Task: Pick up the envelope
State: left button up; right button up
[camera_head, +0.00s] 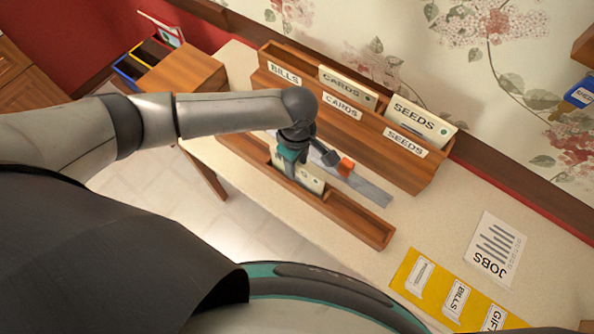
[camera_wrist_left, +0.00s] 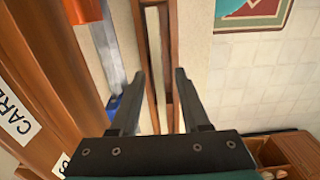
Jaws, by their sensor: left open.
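A cream envelope (camera_head: 312,179) stands on edge in the narrow wooden holder (camera_head: 352,224) at the front of the desk, partly hidden behind my left gripper. In the left wrist view the envelope (camera_wrist_left: 154,40) shows as a thin pale strip between the holder's brown rails (camera_wrist_left: 173,30). My left gripper (camera_wrist_left: 160,72) is open, with one finger on each side of the holder's line. In the head view my left gripper (camera_head: 289,168) is over the holder at the envelope, its fingertips not clear. I cannot tell whether the fingers touch anything. My right gripper is not in view.
Behind is a wooden rack (camera_head: 390,150) with BILLS, CARDS and SEEDS sections. A grey strip (camera_head: 370,192) and an orange object (camera_head: 346,166) lie between rack and holder. A yellow labelled board (camera_head: 440,290) and a JOBS sheet (camera_head: 495,250) are at right.

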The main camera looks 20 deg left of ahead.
pick_arm(q)
grip_shut()
dwell(1.4)
